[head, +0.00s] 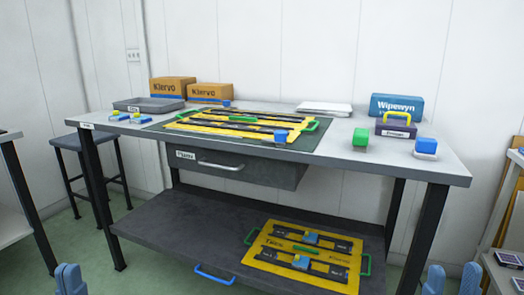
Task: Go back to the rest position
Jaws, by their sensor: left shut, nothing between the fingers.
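My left gripper (70,279) shows at the bottom left edge. Its blue fingers are together with nothing between them. My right gripper (452,279) is at the bottom right, its two blue fingers apart and empty. Both are in front of the workbench and away from everything on it. The workbench (400,165) holds a yellow tray with green handles (232,129) on a dark mat.
A lower shelf (170,222) carries another yellow tray (275,262). Cardboard boxes (172,86), a grey bin (148,104), a blue box (396,106) and a white stack (323,109) line the back. A stool (70,142) stands left. Side furniture flanks the bench; floor shows between.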

